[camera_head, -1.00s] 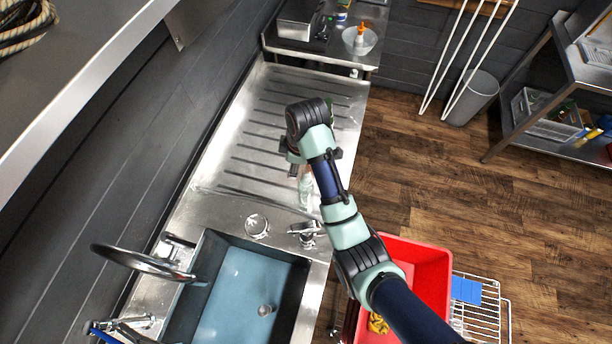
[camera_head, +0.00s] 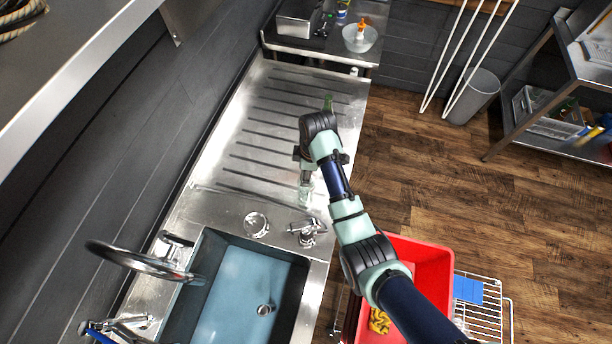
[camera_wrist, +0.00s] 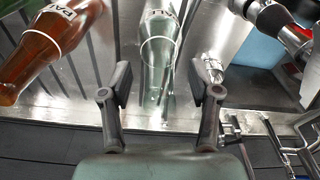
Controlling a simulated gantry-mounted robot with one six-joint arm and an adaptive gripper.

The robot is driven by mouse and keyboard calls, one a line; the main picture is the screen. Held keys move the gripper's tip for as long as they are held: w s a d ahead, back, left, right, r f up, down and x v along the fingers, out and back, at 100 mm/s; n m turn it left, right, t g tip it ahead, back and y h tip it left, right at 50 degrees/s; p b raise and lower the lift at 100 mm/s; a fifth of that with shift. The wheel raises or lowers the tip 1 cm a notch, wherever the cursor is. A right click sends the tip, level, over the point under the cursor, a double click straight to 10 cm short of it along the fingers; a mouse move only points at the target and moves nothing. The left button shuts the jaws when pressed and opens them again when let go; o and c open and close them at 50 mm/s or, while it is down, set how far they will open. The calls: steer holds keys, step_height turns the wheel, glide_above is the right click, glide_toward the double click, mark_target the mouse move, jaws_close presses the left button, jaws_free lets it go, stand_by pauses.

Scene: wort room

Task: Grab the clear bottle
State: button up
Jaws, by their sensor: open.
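The clear bottle (camera_wrist: 158,48) is pale, see-through glass with a label near the top edge of the wrist view. It lies in line with the gap between the two dark fingers of my gripper (camera_wrist: 160,84). In the head view the clear bottle (camera_head: 306,190) is on the steel drainboard near the sink, just below my gripper (camera_head: 304,166), partly hidden by it. My gripper is open, with a finger on each side of the bottle's line in the wrist view. I cannot tell whether either finger touches it.
A brown bottle (camera_wrist: 38,55) with a label is close on the left in the wrist view. A green bottle (camera_head: 328,103) stands farther up the drainboard (camera_head: 265,130).

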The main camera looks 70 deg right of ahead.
jaws_close()
steer(key=shift+r, duration=0.1)
stand_by(0.4)
